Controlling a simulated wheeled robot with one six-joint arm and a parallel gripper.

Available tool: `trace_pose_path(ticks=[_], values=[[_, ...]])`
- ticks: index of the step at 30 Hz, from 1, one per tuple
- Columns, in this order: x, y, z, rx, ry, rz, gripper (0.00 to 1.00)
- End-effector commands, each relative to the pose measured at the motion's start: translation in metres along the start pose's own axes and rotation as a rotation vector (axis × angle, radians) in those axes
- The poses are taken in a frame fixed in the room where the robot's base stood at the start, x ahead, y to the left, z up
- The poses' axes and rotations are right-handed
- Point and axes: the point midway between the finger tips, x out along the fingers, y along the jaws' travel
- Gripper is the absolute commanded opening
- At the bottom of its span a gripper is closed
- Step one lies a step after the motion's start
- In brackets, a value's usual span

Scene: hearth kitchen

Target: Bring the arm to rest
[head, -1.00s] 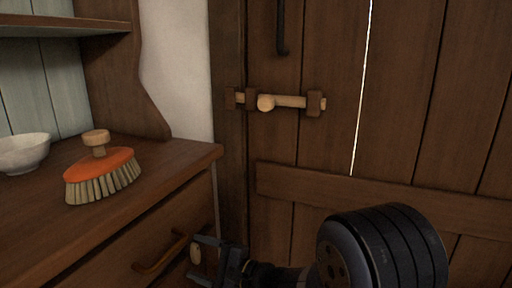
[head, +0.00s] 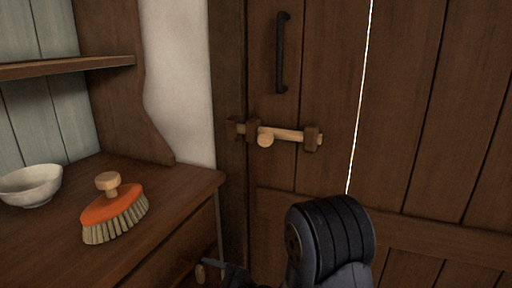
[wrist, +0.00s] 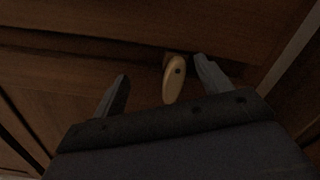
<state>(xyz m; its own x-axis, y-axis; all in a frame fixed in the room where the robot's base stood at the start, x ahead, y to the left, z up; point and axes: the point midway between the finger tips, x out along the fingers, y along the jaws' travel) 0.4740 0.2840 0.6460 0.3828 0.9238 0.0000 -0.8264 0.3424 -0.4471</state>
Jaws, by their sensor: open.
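My gripper (head: 205,271) shows only in part at the bottom edge of the head view, low by the front of the wooden cabinet (head: 184,234). In the wrist view its two fingers (wrist: 162,72) are spread apart, with nothing held. A pale wooden oblong piece (wrist: 174,80) on the dark cabinet front shows between the fingers in that view; I cannot tell whether they touch it. My dark arm joint stands in the lower middle of the head view and hides part of the door.
An orange brush (head: 113,212) and a white bowl (head: 31,185) stand on the cabinet top, below a shelf (head: 68,67). The plank door (head: 400,120) carries a wooden bolt (head: 285,134) and a black handle (head: 281,55).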

Motion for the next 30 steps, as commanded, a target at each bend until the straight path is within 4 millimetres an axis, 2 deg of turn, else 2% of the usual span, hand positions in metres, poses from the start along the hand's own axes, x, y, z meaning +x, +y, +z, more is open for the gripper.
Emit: trace_pose_path(ticks=[1,21,30], values=[[0.0001,-0.0020,0.0050,0.029,0.001,0.001,0.73],[-0.0001,-0.0030,0.0114,0.430,0.000,0.001,0.73],[-0.0089,-0.0021,0.0088,0.465,0.000,0.001,0.73]])
